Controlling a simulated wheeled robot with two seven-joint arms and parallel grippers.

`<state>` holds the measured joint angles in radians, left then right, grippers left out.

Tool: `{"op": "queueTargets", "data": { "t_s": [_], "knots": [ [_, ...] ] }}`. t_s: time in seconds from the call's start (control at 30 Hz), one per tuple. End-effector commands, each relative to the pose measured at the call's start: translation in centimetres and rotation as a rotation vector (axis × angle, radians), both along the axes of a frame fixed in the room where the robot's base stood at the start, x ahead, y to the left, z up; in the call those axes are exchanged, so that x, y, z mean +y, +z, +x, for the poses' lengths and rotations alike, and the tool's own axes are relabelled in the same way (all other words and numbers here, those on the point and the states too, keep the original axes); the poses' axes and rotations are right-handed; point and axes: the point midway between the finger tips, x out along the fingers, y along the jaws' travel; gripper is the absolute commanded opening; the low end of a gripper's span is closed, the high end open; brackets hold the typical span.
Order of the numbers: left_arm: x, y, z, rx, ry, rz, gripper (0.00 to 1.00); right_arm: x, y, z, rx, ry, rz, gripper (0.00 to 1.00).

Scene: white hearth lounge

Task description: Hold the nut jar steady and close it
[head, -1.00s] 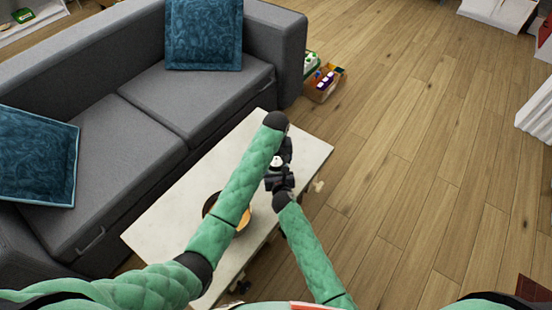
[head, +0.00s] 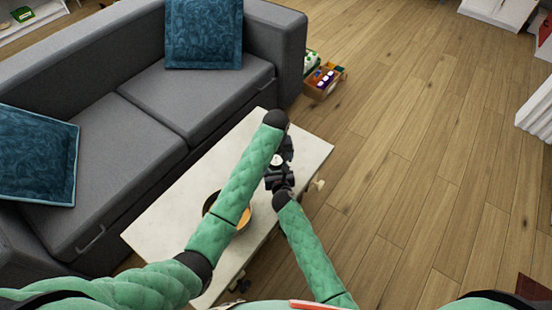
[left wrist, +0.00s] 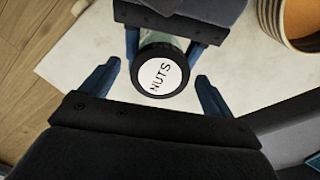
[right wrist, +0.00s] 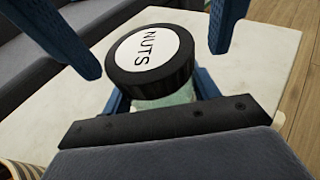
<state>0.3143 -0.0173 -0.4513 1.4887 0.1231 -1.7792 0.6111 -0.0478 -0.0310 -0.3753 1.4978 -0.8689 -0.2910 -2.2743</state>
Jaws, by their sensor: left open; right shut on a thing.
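The nut jar's dark round lid, with a white NUTS label, shows in the left wrist view (left wrist: 160,77) and the right wrist view (right wrist: 150,58). It sits on top of the greenish, clear jar (right wrist: 168,98). My right gripper (right wrist: 160,100) is shut on the jar body below the lid. My left gripper (left wrist: 157,72) is open, with one finger on each side of the lid and visible gaps. Whether the lid is tight cannot be told.
A grey sofa (head: 150,120) with blue cushions borders the table. A toy box (head: 322,82) is on the floor beyond.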

Motion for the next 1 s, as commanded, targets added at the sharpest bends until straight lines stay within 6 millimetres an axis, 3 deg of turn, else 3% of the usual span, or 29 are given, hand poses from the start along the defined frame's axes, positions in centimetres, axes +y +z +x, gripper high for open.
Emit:
{"op": "queueTargets", "data": {
  "t_s": [0.17, 0.6, 0.8, 1.0],
  "knots": [
    [0.0, 1.9, 0.1, -0.003, 0.0, -0.002, 0.88, 0.0, 0.1, 0.0, -0.001, 0.0, 0.0, 0.0],
    [-0.1, 9.8, 0.1, -0.002, 0.0, -0.002, 0.88, 0.0, 0.1, 0.0, -0.001, 0.0, 0.0, 0.0],
    [0.0, 11.5, 0.1, -0.001, 0.0, -0.001, 0.88, 0.0, 0.1, 0.0, -0.001, 0.0, 0.0, 0.0],
    [0.0, 11.8, 0.0, 0.0, 0.0, -0.001, 0.88, 0.0, 0.1, 0.0, -0.001, 0.0, 0.0, 0.0]
  ]
}}
